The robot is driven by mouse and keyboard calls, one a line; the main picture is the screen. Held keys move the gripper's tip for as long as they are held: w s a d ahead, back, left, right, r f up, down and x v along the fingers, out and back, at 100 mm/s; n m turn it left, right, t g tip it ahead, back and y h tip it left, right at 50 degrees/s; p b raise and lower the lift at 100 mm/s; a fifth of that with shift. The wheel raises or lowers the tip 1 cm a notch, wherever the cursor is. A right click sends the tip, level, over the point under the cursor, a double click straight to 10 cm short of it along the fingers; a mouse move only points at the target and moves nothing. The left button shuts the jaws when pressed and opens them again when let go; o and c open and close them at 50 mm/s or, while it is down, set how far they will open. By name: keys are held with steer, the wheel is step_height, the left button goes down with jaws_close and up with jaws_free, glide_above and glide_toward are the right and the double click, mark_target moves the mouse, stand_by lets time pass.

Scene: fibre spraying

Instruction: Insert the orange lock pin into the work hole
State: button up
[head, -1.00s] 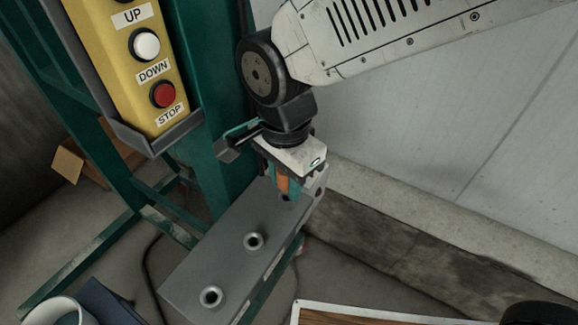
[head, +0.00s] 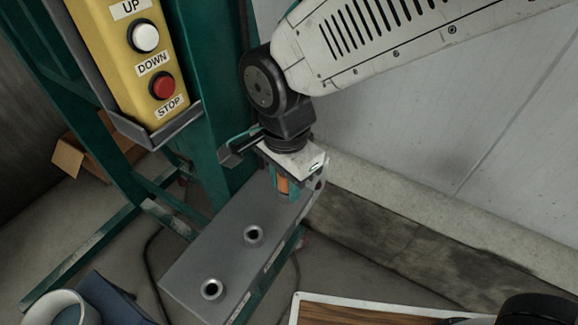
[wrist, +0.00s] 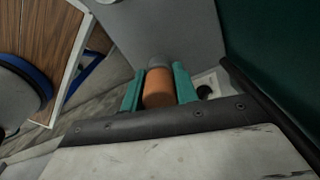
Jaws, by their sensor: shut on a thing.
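My gripper (head: 285,193) is shut on the orange lock pin (head: 284,186) at the far end of the grey metal beam. In the wrist view the orange pin (wrist: 158,88) sits between the two teal fingers, with a grey ring-like part (wrist: 159,61) at its far end. I cannot tell whether that part is the pin's tip or a collar on the beam. The beam (head: 190,262) has two open collared holes, one in the middle (head: 254,235) and one at the near end (head: 211,289). The spot directly under the pin is hidden by the fingers.
A yellow control box (head: 125,60) with UP, DOWN and STOP labels hangs on a green post (head: 215,120) left of my arm. A wood-topped, white-edged board (head: 380,312) lies at the bottom. A pale wall stands right.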

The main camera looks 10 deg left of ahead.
steer(key=shift+f, duration=0.35)
steer(key=o, duration=1)
steer(key=shift+o, duration=0.2)
step_height(320, 180, up, 8)
steer(key=shift+f, duration=0.15)
